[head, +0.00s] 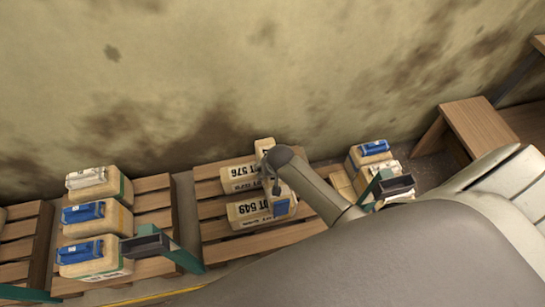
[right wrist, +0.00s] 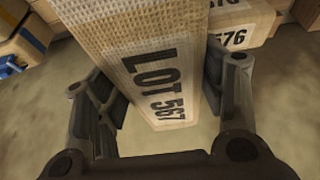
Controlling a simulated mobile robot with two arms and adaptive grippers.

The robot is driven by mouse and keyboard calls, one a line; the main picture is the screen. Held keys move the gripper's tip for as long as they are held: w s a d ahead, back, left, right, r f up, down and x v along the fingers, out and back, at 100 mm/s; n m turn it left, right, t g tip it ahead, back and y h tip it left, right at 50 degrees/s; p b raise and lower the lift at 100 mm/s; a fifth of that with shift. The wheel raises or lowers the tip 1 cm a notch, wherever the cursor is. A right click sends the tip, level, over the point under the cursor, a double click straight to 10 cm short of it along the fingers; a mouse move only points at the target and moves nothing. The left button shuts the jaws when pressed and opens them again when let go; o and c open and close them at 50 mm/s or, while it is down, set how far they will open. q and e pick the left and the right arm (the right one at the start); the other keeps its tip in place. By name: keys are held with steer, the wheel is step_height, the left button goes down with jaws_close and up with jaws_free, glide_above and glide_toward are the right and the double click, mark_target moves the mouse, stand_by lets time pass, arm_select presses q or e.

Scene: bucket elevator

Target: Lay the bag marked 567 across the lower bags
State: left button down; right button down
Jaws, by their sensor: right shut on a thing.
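The tan woven bag marked LOT 567 (right wrist: 150,70) is between the fingers of my right gripper (right wrist: 160,95) in the right wrist view, which is shut on it. In the head view my right gripper (head: 270,178) is over the middle pallet, and the held bag's end (head: 264,146) shows just behind it. Lower bags lie on this pallet: one marked 576 (head: 238,172) at the back and one marked LOT 549 (head: 248,212) at the front, with another between them. My arm hides their right parts. I cannot tell whether the held bag touches them. My left gripper is not in view.
The middle wooden pallet (head: 220,248) has bare slats in front. More stand at right (head: 370,152), beside a wooden bench (head: 478,125). A stained wall (head: 250,70) rises behind.

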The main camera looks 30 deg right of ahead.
steer(key=shift+w, duration=0.2)
stand_by(0.3)
steer(key=shift+c, duration=1.3)
jaws_free()
steer(key=shift+s, duration=0.15)
steer(key=shift+f, duration=0.1)
steer(key=v, duration=1.1)
steer(key=shift+s+a+r, duration=0.15)
steer(key=shift+s+r, duration=0.15)
steer(key=shift+r, duration=0.1)
steer(key=shift+s, duration=0.1)
